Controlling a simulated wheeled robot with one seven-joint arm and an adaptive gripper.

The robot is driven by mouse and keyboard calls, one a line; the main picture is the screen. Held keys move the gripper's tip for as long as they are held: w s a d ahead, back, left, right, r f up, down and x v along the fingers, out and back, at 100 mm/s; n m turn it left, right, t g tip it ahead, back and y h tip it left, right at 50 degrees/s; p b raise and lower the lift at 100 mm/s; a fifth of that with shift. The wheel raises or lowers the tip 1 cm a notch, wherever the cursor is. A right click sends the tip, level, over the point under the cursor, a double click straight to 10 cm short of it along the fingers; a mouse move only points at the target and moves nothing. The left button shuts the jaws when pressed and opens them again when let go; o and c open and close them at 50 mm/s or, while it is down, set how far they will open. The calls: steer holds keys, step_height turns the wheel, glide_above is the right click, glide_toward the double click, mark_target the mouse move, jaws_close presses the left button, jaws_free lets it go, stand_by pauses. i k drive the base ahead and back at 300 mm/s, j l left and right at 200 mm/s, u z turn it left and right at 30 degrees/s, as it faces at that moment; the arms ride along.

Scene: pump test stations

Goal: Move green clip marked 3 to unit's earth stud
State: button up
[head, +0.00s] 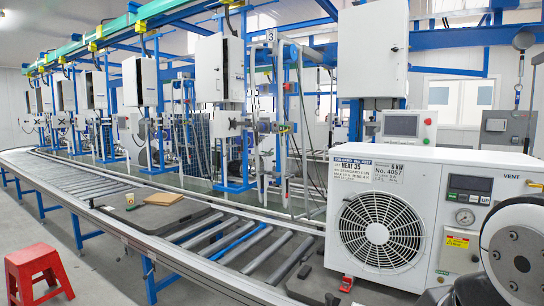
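The unit is a white cabinet (345,205) with a round fan grille (381,231), a dark display panel (470,186) and a gauge, standing upright at the right. A small green mark (443,272) shows low on its front right; I cannot tell whether it marks the earth stud. No clip marked 3 can be made out for certain. A sign with a 3 (270,36) hangs on the station frame behind the unit. My gripper is not in view; a white and grey rounded part, probably my arm, covers the lower right corner and part of the unit.
A roller conveyor (275,250) runs from the far left to the unit. A dark board (150,212) with a brown pad (182,214) lies on it. A small red object (346,284) lies before the unit. A red stool (38,275) stands lower left. Grey floor between is clear.

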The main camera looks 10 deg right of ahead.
mark_target(286, 128)
steer(key=i+j+z, duration=0.1)
steer(key=z, duration=0.35)
steer(key=j+z, duration=0.1)
steer(key=z, duration=0.35)
steer(key=i+j+z, duration=0.1)
steer(key=z, duration=0.3)
steer(key=i+j+z, duration=0.15)
steer(key=j+z, duration=0.2)
steer(key=j, duration=0.5)
steer(key=j+z, duration=0.3)
steer(key=j, duration=0.55)
steer(key=j+z, duration=0.35)
steer(key=j, duration=1.15)
steer(key=k+j, duration=0.15)
steer(key=j, duration=1.1)
